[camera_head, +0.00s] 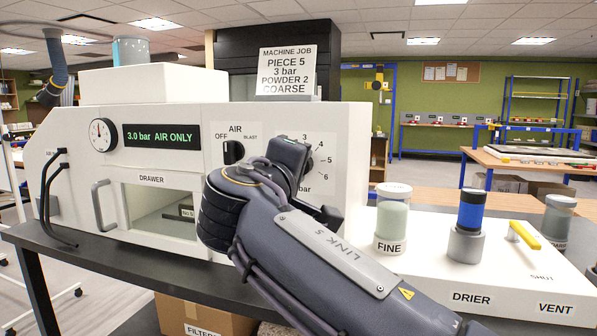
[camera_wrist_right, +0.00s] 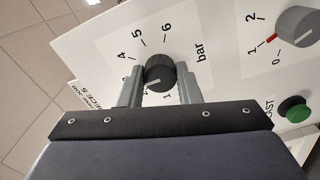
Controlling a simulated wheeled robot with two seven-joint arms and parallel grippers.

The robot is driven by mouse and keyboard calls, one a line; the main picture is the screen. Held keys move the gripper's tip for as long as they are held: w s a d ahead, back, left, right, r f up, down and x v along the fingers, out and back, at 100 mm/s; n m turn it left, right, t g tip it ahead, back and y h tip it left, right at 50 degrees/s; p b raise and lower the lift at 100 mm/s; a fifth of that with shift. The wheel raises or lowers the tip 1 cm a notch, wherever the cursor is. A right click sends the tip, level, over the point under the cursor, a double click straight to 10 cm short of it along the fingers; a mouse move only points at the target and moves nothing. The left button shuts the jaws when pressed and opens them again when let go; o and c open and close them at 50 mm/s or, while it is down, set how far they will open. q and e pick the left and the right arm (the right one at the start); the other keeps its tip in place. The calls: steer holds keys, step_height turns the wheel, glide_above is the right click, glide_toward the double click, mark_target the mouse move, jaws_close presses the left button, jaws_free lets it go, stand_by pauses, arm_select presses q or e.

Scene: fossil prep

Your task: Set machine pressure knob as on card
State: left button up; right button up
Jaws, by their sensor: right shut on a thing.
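The black pressure knob (camera_wrist_right: 159,74) sits in its bar scale, with 4, 5 and 6 readable in the wrist view. A pale mark on it points to the lower left, toward the part of the scale that my finger partly covers; the exact number is unclear. My right gripper (camera_wrist_right: 160,70) is shut on the knob, one finger on each side. In the head view my right gripper (camera_head: 293,160) hides the knob. The card (camera_head: 286,72) on the machine (camera_head: 215,165) reads PIECE 5, 3 bar, POWDER 2, COARSE. The display (camera_head: 162,136) shows 3.0 bar AIR ONLY.
A round gauge (camera_head: 102,134) is left of the display. The AIR switch (camera_head: 233,152) is left of my gripper. In the wrist view, a grey knob (camera_wrist_right: 299,27) and a green button (camera_wrist_right: 294,109) are at the right. Powder jar FINE (camera_head: 392,220) stands right of my arm.

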steer(key=shift+f, duration=0.1)
steer(key=o, duration=1)
steer(key=v, duration=0.7)
steer(key=shift+s+a, duration=0.1)
steer(key=shift+s, duration=0.25)
